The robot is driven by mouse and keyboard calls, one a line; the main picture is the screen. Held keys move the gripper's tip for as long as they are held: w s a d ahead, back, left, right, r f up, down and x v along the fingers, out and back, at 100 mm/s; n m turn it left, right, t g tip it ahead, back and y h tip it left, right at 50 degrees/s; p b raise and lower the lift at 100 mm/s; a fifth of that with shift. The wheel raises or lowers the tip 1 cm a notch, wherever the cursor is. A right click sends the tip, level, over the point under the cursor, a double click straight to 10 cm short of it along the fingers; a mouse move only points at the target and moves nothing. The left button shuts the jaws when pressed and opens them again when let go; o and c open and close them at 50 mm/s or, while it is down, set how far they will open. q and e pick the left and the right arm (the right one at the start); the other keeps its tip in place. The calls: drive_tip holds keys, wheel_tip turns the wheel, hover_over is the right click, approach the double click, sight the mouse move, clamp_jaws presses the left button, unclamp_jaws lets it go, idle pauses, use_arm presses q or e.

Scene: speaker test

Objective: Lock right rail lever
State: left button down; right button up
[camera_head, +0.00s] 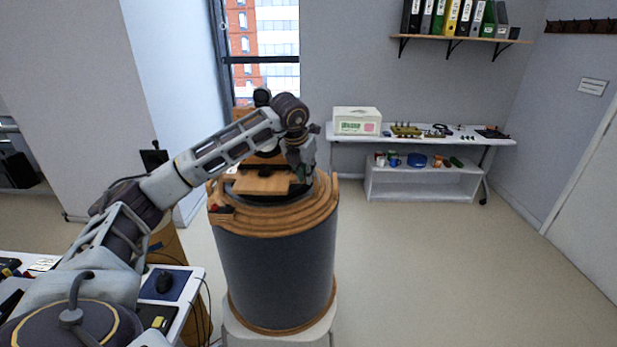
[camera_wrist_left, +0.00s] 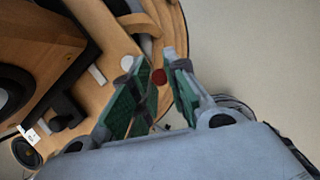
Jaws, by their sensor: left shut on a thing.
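A dark grey drum-shaped speaker test fixture (camera_head: 270,265) with a stepped wooden top stands at the centre of the head view. A wooden block (camera_head: 262,182) sits on its top. My left gripper (camera_head: 303,168) reaches down to the right part of this top. In the left wrist view, its green-padded fingers (camera_wrist_left: 151,62) are close together at the wooden rim. They are shut on the right rail lever, which is mostly hidden between the pads. My right gripper is not in view.
A desk (camera_head: 190,290) with a mouse and cables stands at the lower left, close to the fixture. A white bench (camera_head: 470,142) with a box (camera_head: 357,121) and small parts stands at the back wall. The floor right of the fixture is clear.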

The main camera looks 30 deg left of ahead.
use_arm(q)
drive_tip(key=shift+s+a+m+h+b, duration=0.15)
drive_tip(key=shift+s+a+m+h, duration=0.15)
drive_tip(key=shift+m, duration=0.75)
drive_tip(key=shift+s+a+m+h+b, duration=0.15)
drive_tip(key=shift+s+a+m+h, duration=0.2)
drive_tip(key=shift+m, duration=0.65)
drive_tip(key=shift+s+a+m+h+b, duration=0.15)
drive_tip(key=shift+a+m+h, duration=0.25)
drive_tip(key=shift+m, duration=0.65)
drive_tip(key=shift+d, duration=0.1)
drive_tip(key=c, duration=1.4)
unclamp_jaws()
drive_tip(key=shift+r, duration=0.15)
drive_tip(key=shift+v, duration=5.95)
drive_tip(key=shift+w, duration=0.1)
